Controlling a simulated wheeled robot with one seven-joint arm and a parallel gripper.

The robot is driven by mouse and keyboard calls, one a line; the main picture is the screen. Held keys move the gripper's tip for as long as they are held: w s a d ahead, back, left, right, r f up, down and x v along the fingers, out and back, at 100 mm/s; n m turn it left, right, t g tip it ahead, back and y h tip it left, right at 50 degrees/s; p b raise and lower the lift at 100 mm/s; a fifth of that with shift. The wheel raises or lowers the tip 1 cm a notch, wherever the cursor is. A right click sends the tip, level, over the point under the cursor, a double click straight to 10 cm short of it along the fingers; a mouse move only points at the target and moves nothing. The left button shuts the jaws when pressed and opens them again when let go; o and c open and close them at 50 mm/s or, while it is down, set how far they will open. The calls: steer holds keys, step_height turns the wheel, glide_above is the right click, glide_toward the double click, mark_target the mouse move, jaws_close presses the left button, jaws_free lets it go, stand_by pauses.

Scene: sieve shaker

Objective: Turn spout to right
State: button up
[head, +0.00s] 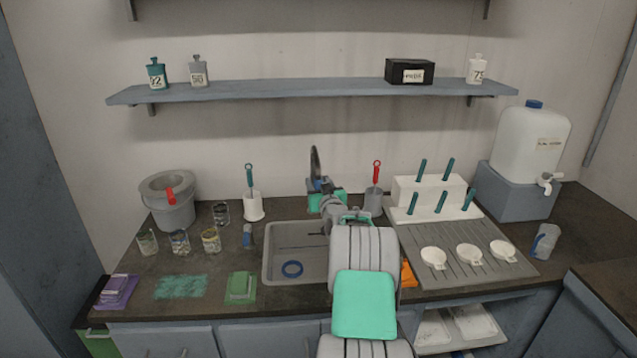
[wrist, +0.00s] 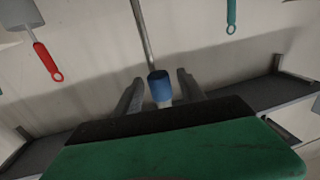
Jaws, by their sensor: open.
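The tap's spout (head: 315,160) is a dark, curved pipe rising behind the sink (head: 268,262). A blue piece (head: 319,185) shows low on it, close to my gripper (head: 323,192). In the wrist view a grey pipe (wrist: 143,35) leads to the blue cylindrical piece (wrist: 159,86). That piece appears between the two dark fingers of my gripper (wrist: 160,80), with gaps on both sides. My gripper is open. My arm hides the tap's base and part of the sink in the head view.
A red-handled brush (head: 376,172) in a grey holder stands right of the tap, a teal-handled brush (head: 249,178) to its left. A white rack (head: 428,190) with teal pegs stands further right. A shelf (head: 300,88) runs above.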

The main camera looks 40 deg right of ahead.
steer(key=shift+c, duration=0.5)
jaws_close()
stand_by(0.8)
